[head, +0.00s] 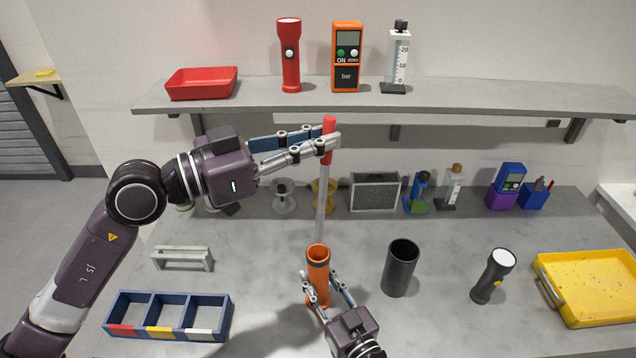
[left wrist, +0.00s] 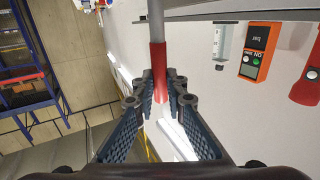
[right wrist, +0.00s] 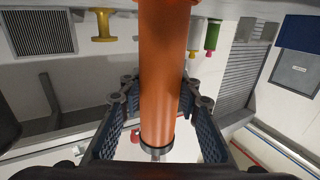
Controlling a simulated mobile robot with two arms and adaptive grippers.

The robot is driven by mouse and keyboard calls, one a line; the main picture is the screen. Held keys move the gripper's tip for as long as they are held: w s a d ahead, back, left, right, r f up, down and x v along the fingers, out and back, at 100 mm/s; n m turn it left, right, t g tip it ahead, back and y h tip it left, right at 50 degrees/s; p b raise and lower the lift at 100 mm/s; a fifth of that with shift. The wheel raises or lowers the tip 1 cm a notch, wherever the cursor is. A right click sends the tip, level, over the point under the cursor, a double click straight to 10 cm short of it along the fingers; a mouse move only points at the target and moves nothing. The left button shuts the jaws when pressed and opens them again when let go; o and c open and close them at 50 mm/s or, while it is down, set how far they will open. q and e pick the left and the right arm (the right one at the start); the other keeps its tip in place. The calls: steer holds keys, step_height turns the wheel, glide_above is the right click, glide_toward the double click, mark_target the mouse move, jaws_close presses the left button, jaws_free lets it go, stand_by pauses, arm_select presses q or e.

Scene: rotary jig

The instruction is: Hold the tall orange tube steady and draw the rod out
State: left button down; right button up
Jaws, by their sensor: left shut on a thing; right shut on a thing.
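The tall orange tube (head: 318,279) stands upright on the bench, with a dark collar near its open top. My right gripper (head: 325,293) is shut around it; the right wrist view shows the tube (right wrist: 163,70) between the fingers. The grey rod (head: 320,205) hangs nearly upright above the tube, its red handle (head: 328,150) at the top. My left gripper (head: 330,143) is shut on that handle, which shows in the left wrist view (left wrist: 158,65). The rod's lower end is at the tube's mouth; I cannot tell whether any of it is still inside.
A black cup (head: 400,272) and a dark flashlight (head: 492,277) stand right of the tube. A yellow tray (head: 545,277) lies far right, a blue divided box (head: 160,331) front left. The shelf (head: 440,97) runs behind the left gripper, bearing several items.

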arm_select(q)
step_height(320, 180, up, 7)
steer(key=shift+f, duration=0.15)
arm_select(e)
steer(key=o, duration=1.3)
steer(key=shift+c, duration=0.2)
steer(key=v, duration=1.2)
